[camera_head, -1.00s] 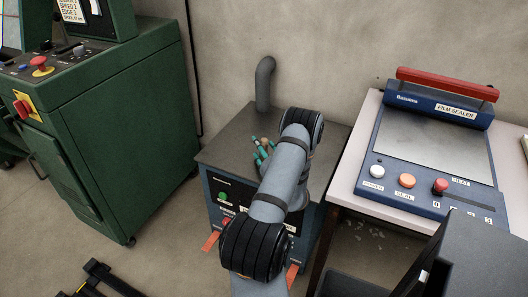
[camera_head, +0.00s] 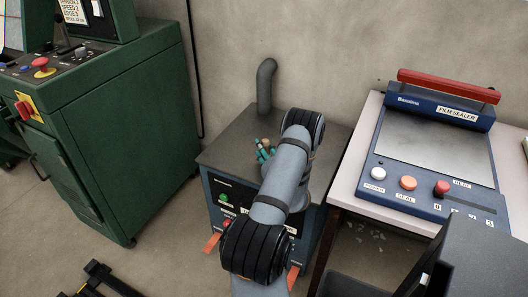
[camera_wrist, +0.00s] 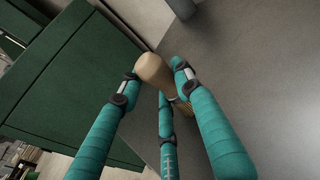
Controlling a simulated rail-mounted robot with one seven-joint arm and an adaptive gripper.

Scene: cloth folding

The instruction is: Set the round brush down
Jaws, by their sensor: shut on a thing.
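The round brush (camera_wrist: 153,69) shows in the wrist view as a tan, rounded wooden handle, with a small yellowish part low on its right. My gripper (camera_wrist: 157,84) has teal fingers with dark joints and is shut on the brush. In the head view, my gripper (camera_head: 265,151) is over the dark grey top of a blue cabinet (camera_head: 228,142), and a small bit of the brush (camera_head: 265,141) shows between the fingers. My arm hides much of the cabinet top. I cannot tell whether the brush touches the surface.
A grey bent pipe (camera_head: 265,88) rises at the back of the cabinet top. A green machine (camera_head: 110,120) stands to the left. A film sealer (camera_head: 430,150) sits on a light table (camera_head: 345,185) to the right. The cabinet top's left part is clear.

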